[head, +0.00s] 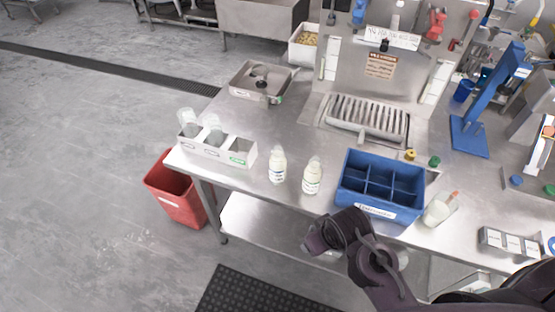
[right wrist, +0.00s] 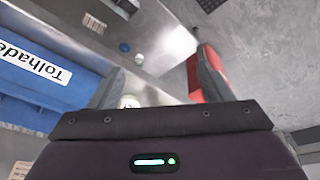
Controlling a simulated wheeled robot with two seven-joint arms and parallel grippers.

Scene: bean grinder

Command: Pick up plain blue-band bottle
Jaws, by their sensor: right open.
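Two small pale bottles stand upright near the table's front edge in the head view: a left bottle (head: 278,167) and a right bottle (head: 312,177). Both labels are small; the left one seems to carry a blue band, but I cannot be sure. My right gripper (head: 320,238) is in front of the table edge, apart from both bottles. In the right wrist view the open fingers (right wrist: 158,85) have nothing between them that they grip. A round pale top (right wrist: 130,101) shows beside the left finger, and a smaller one (right wrist: 124,47) lies farther off. My left gripper is not seen.
A blue divided crate (head: 350,200) stands right of the bottles. A white rack (head: 245,165) with clear cups is at left. A red bin (head: 163,193) is on the floor. The table behind the bottles is clear.

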